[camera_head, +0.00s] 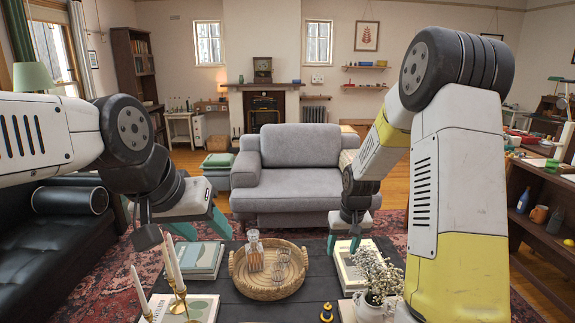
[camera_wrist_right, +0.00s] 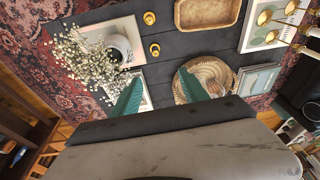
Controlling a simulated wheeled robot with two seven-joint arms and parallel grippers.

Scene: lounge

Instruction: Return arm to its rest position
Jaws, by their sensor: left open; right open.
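My right gripper (camera_head: 343,244) points down over the table, right of the round woven tray (camera_head: 277,290) and near a book stack (camera_head: 349,270). Its teal fingers are apart and empty; in the right wrist view they also show spread (camera_wrist_right: 160,88), with bare dark tabletop between them. Both arms are bent and raised in front of me.
The tray holds a decanter (camera_head: 254,254) and glasses (camera_head: 282,256). A vase of white flowers (camera_head: 372,298) stands at the table's near right, and candles (camera_head: 174,260) at the left. A grey armchair (camera_head: 300,172) stands beyond the table, a black sofa (camera_head: 45,250) left, and shelves (camera_head: 540,205) right.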

